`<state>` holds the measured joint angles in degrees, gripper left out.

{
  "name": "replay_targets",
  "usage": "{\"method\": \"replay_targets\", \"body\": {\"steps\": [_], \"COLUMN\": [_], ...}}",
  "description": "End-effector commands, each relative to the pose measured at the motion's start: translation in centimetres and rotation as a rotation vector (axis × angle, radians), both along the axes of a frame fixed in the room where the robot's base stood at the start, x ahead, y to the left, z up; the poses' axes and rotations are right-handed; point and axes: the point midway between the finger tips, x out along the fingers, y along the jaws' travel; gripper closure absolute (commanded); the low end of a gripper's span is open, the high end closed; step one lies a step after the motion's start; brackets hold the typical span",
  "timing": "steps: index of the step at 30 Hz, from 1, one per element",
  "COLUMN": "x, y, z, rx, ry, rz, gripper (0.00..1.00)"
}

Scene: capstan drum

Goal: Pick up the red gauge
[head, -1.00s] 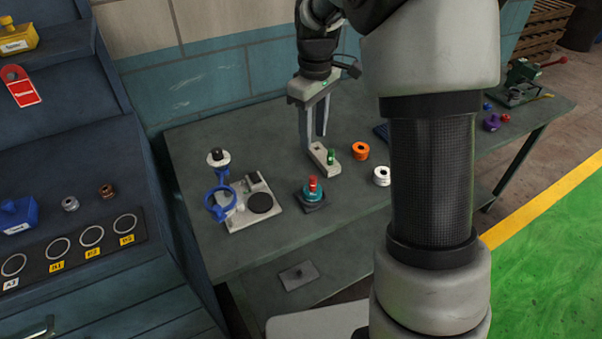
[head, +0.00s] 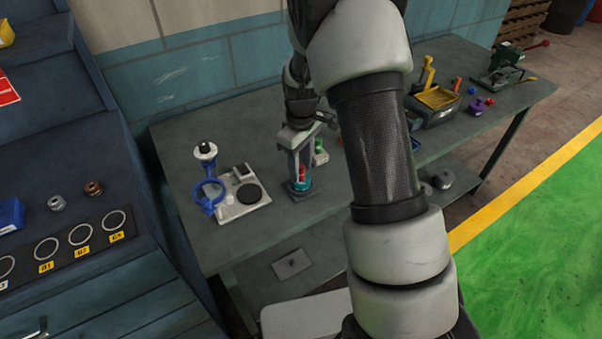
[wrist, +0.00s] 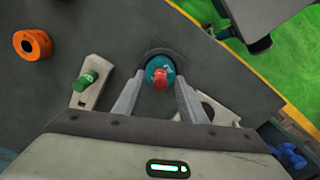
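The red gauge (head: 302,173) stands upright in a teal round base (head: 302,185) on a dark plate on the bench. In the wrist view the red gauge (wrist: 160,80) shows as a red top in the teal base. My gripper (wrist: 159,88) is open, its fingers pointing down at the gauge with one on each side. In the head view my gripper (head: 299,165) is right at the gauge and partly covers it. I cannot tell whether either finger touches it.
Left of the gauge are a blue ring stand (head: 207,194) and a white plate with a black disc (head: 249,194). A green-knobbed grey block (wrist: 90,84) and an orange ring (wrist: 33,44) lie close by. A yellow-topped bin (head: 436,100) stands farther right.

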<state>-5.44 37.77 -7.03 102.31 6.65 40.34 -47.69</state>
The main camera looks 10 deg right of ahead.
Motion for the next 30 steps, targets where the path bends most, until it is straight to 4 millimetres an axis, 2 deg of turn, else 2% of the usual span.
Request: {"method": "replay_targets", "body": {"steps": [3,9,11,16,25,30], "x": [0.0,0.0,0.0,0.0,0.1,0.1], "y": [0.0,0.0,0.0,0.0,0.0,0.0], "z": [-0.8,-0.8,-0.8,-0.8,-0.6,1.6], "rx": [-0.001,0.0,0.0,0.0,0.0,0.001], "ry": [-0.001,-0.001,-0.001,-0.001,-0.001,-0.006], "rz": [0.0,0.0,0.0,0.0,0.0,0.0], "gripper": [0.62,0.62,0.71,0.99,1.0,1.0]}}
